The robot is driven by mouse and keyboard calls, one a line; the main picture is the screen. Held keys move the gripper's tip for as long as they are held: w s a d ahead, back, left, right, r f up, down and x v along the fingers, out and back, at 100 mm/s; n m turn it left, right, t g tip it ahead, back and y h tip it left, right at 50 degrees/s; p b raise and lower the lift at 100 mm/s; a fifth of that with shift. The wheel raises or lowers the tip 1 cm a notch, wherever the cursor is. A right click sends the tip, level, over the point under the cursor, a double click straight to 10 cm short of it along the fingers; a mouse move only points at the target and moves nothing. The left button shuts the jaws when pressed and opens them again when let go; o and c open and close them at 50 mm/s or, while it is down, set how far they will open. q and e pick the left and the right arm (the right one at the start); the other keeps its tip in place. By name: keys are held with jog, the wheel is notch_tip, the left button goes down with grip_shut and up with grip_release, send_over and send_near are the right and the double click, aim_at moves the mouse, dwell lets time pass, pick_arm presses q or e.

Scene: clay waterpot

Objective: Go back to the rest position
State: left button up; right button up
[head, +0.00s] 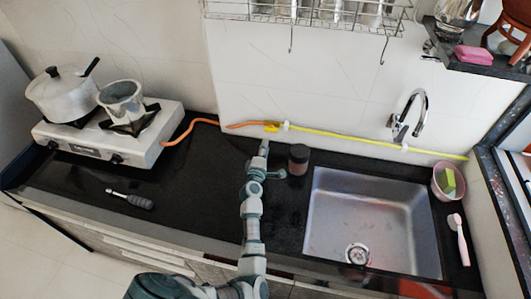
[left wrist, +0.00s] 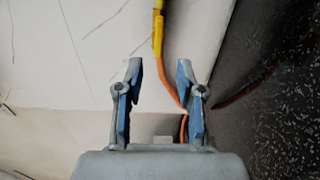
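My left arm comes up from the bottom middle of the head view, over the black counter. My left gripper (head: 264,148) is near the wall end of the counter, just left of a dark brown jar (head: 298,158). In the left wrist view the gripper (left wrist: 158,85) has its two blue-lined fingers apart, with nothing held between them. An orange hose (left wrist: 168,75) with a yellow part shows behind the fingers, against the white wall. I cannot tell how far it is from them. My right gripper is not in view.
A gas stove (head: 105,145) with a lidded pot (head: 65,95) and a metal vessel (head: 122,100) stands left. A screwdriver-like tool (head: 130,199) lies on the counter (head: 205,185). A sink (head: 365,215) and faucet (head: 415,110) are right. A wire rack (head: 305,15) hangs above.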

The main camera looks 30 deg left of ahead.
pick_arm(q)
jog(key=shift+v, duration=1.25)
